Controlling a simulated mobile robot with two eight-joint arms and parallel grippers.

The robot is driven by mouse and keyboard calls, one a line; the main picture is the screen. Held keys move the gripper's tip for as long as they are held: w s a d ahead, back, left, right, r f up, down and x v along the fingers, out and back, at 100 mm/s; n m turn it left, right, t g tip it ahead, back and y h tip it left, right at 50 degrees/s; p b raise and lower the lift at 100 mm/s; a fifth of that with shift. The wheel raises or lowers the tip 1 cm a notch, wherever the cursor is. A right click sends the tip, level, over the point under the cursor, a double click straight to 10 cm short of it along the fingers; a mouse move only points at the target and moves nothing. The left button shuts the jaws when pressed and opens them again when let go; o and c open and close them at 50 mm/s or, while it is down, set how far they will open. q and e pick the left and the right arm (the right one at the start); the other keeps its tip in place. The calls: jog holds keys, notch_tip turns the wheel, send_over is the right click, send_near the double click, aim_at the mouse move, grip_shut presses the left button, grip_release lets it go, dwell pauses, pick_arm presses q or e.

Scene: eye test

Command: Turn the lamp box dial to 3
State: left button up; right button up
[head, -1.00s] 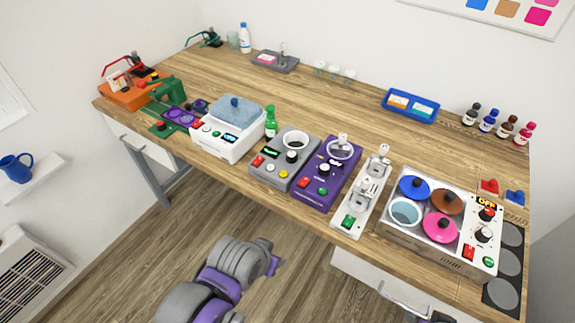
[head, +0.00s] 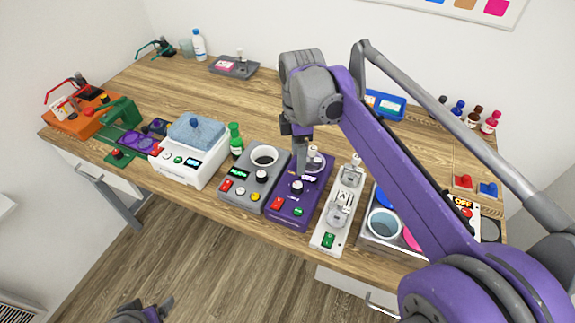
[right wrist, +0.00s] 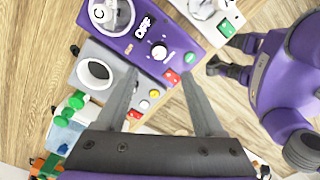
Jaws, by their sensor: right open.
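A purple box (head: 282,211) stands near the table's front edge. It has a dark dial (head: 297,187) with a light centre, a red button, a green button and a small display. Its label is too small to read, so I cannot confirm it is the lamp box. In the right wrist view the dial (right wrist: 158,52) lies just beyond my fingertips. My right gripper (head: 303,170) is open and empty above this box; its two fingers (right wrist: 159,70) are spread apart. Part of my left gripper (head: 158,307) shows at the bottom edge, below the table; its jaws are unclear.
A grey box (head: 231,199) with its own dial stands close on the left. A white device (head: 340,213) with metal clamps is close on the right. A pan unit (head: 376,244) is partly behind my right arm. The table's middle back is mostly clear.

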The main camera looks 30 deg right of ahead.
aim_at(297, 185)
jog(key=shift+n, duration=0.3)
notch_tip(297, 185, down, 10)
jog(key=shift+f+b, duration=0.2)
jog(key=shift+b, duration=0.1)
grip_shut()
